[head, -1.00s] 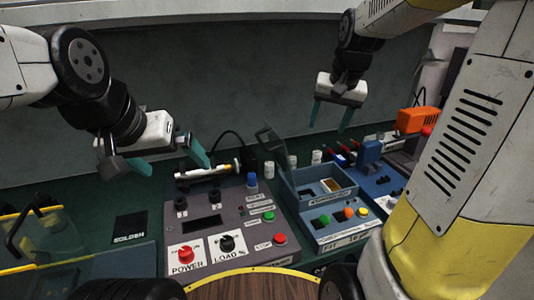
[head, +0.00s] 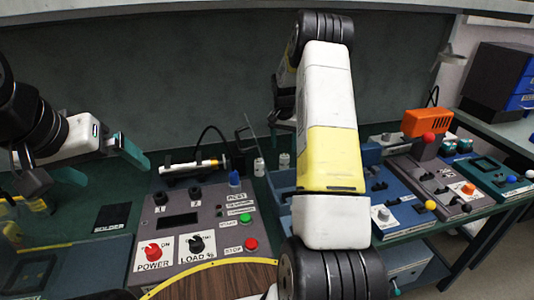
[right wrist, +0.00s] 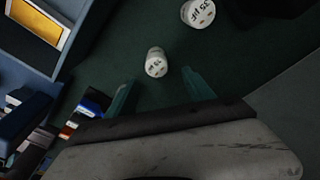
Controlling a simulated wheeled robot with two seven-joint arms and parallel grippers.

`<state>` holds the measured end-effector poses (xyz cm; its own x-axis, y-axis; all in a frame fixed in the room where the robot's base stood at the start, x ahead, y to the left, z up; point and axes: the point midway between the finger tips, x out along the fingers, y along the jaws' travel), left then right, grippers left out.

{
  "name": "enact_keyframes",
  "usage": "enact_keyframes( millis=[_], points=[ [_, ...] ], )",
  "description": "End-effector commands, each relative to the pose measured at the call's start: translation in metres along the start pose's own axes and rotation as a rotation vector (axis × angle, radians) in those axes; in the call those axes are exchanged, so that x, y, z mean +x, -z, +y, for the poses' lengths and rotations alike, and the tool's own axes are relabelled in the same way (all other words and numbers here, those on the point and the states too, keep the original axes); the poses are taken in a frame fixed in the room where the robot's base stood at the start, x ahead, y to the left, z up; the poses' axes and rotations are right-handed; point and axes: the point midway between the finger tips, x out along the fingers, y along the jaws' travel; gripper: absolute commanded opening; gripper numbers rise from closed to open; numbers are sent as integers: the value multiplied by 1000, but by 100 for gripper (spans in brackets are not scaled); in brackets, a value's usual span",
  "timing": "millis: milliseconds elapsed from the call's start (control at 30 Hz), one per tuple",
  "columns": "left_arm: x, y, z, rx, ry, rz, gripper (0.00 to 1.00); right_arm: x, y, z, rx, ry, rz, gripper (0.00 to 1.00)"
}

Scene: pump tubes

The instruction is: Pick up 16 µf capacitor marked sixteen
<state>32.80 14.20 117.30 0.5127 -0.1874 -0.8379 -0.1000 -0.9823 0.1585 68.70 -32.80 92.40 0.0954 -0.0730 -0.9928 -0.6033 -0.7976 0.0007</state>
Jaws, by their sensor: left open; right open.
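In the right wrist view, a small white capacitor (right wrist: 155,63) stands on the dark green surface just beyond my right gripper (right wrist: 160,90). Its top print is upside down and blurred; it may read 16 µF. The open, empty fingers lie to either side below it, apart from it. A wider white capacitor (right wrist: 198,14) at the top edge seems marked 35 µF. In the head view, two white capacitors (head: 259,167) stand behind the consoles; I cannot match them to the wrist view. My right arm hides most of its gripper there. My left gripper (head: 105,166) is open and empty.
A blue console (head: 283,180) is largely hidden by my right arm. An orange device (head: 427,121) and more panels lie to the right.

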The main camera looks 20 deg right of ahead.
Motion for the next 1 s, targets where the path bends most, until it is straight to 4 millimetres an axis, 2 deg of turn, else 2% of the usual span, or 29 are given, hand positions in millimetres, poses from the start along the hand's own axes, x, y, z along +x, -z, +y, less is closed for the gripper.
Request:
enact_keyframes(
  millis=[167,467,700,767,1000],
  points=[
    [0,0,0,0,0,0,100,16,-2,2,-1,-1,-1,61],
    [0,0,0,0,0,0,100,57,-8,4,-1,0,-1,61],
    [0,0,0,0,0,0,100,60,-8,4,-1,1,1,61],
    [0,0,0,0,0,0,100,60,-8,4,-1,1,1,51],
    [0,0,0,0,0,0,100,60,-8,4,-1,1,1,4]
  ],
)
